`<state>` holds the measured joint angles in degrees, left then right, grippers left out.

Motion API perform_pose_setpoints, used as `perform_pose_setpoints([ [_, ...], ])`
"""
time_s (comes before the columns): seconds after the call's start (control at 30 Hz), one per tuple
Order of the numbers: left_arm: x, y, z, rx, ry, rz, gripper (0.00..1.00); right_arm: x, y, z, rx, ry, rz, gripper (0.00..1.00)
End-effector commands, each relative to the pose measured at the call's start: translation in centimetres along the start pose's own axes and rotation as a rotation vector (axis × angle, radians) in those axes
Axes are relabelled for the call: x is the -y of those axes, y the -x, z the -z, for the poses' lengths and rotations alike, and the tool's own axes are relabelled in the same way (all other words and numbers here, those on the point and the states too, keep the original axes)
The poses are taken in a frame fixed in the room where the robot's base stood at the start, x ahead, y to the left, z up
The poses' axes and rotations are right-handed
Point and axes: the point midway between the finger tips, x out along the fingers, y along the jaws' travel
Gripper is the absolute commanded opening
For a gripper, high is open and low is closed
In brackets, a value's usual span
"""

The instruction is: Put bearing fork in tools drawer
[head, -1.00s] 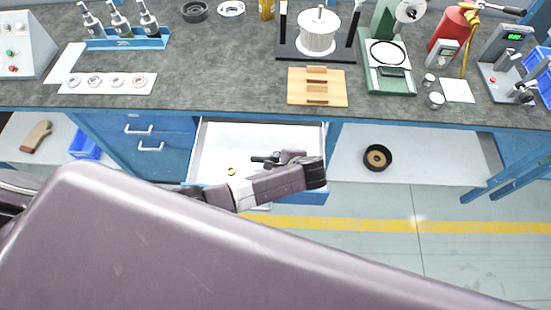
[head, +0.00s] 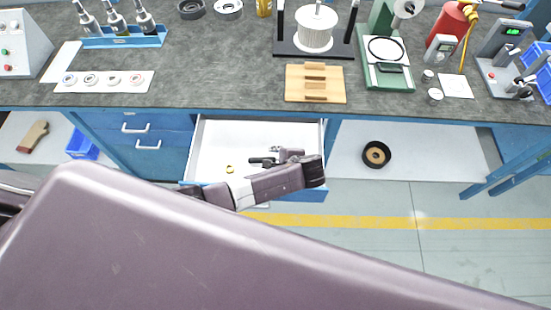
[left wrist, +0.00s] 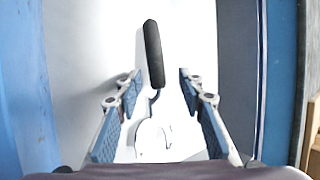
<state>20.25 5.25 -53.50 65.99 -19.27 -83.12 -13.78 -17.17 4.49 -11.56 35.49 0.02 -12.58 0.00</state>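The tools drawer (head: 212,140) is pulled out under the bench, with a white floor. The bearing fork (left wrist: 153,55) has a black handle and a pale metal hooked end. It shows inside the drawer outline in the left wrist view, and its handle shows in the head view (head: 262,161). My left gripper (left wrist: 159,76) is over the drawer with its fingers spread on both sides of the fork. Gaps show between the fingers and the fork. Whether the fork's pale end rests fully on the drawer floor is hard to tell. My right gripper is not in view.
A small yellow ring (head: 230,169) lies in the drawer. A wooden block (head: 315,84) sits on the bench above it. A black round part (head: 376,154) is on the low shelf at right. My large arm link covers the lower left.

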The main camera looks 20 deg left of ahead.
Motion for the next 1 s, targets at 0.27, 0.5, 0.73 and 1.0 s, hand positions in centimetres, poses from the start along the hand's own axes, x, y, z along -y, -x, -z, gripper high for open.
perform_pose_setpoints([
  [0.27, -0.1, 2.8, 0.1, -0.005, 0.000, 0.000, 0.36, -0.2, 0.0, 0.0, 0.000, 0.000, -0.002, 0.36],
  [0.5, 0.0, 7.7, 0.1, -0.005, 0.002, 0.000, 0.36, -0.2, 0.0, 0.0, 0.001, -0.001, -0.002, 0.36],
  [0.73, 0.0, 11.2, 0.1, -0.003, 0.001, 0.000, 0.36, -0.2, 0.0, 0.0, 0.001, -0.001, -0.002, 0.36],
  [1.0, 0.0, 12.0, 0.0, 0.000, 0.000, 0.002, 0.36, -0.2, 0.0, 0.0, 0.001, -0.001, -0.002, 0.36],
])
